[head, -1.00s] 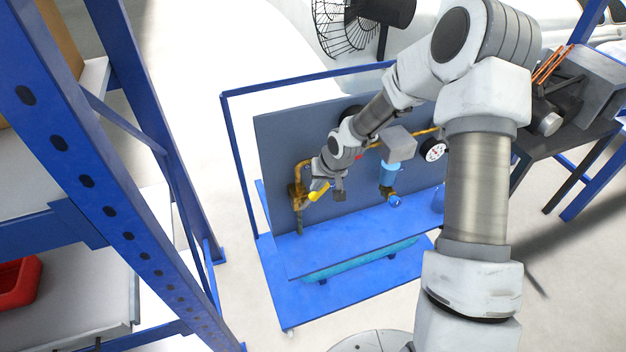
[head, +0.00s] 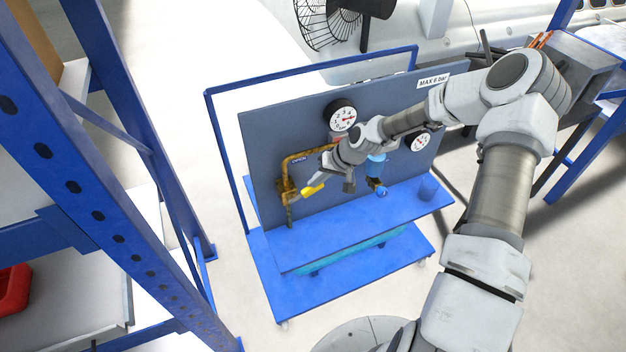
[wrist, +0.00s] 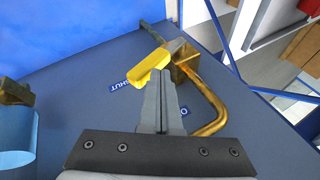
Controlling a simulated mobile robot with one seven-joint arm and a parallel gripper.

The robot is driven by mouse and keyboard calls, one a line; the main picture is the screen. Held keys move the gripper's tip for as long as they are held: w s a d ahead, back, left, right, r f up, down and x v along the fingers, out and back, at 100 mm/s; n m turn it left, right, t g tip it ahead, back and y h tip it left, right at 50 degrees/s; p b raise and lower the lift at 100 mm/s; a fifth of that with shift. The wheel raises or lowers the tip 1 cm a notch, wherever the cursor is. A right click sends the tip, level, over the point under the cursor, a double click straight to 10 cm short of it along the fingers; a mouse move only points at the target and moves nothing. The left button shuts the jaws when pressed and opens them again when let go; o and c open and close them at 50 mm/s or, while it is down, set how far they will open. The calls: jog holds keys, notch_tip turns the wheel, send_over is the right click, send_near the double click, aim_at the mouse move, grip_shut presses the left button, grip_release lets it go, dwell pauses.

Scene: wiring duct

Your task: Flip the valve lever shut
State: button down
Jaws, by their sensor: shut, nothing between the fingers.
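The valve's yellow lever (head: 314,187) is at the left end of the brass pipe on the grey panel. In the wrist view the lever (wrist: 148,72) lies just beyond my fingertips, its near end pointing left and down, toward the SHUT label (wrist: 112,85). The brass valve body (wrist: 185,66) is to its right, with the pipe (wrist: 212,110) bending down from it. My gripper (wrist: 160,90) is shut and empty, its fingers pointing at the lever; whether they touch it I cannot tell. In the head view my gripper (head: 322,183) is beside the lever, partly hidden by my wrist.
The panel (head: 262,135) stands on a blue cart (head: 275,300) with a blue frame. A blue rack (head: 120,110) stands at the left.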

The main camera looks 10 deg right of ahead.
aim_at(322, 188)
jog(key=f+y+b, duration=0.1)
jog(key=y, duration=0.1)
jog(key=d+f+m+y+b, duration=0.1)
jog(key=y+b, duration=0.1)
jog(key=d+f+g+y+b, duration=0.1)
jog(key=shift+w+y, duration=0.3)
jog(key=shift+y, duration=0.1)
jog(key=shift+d+f+b, duration=0.15)
jog(key=shift+f+b, duration=0.35)
jog(key=shift+b, duration=0.45)
jog(key=shift+d+f, duration=0.1)
jog(key=s+d+r, duration=0.1)
jog(key=d+r, duration=0.7)
jog(key=r, duration=0.1)
jog(key=shift+s+d+p, duration=0.15)
jog(key=shift+d+p, duration=0.1)
jog(key=shift+p, duration=0.2)
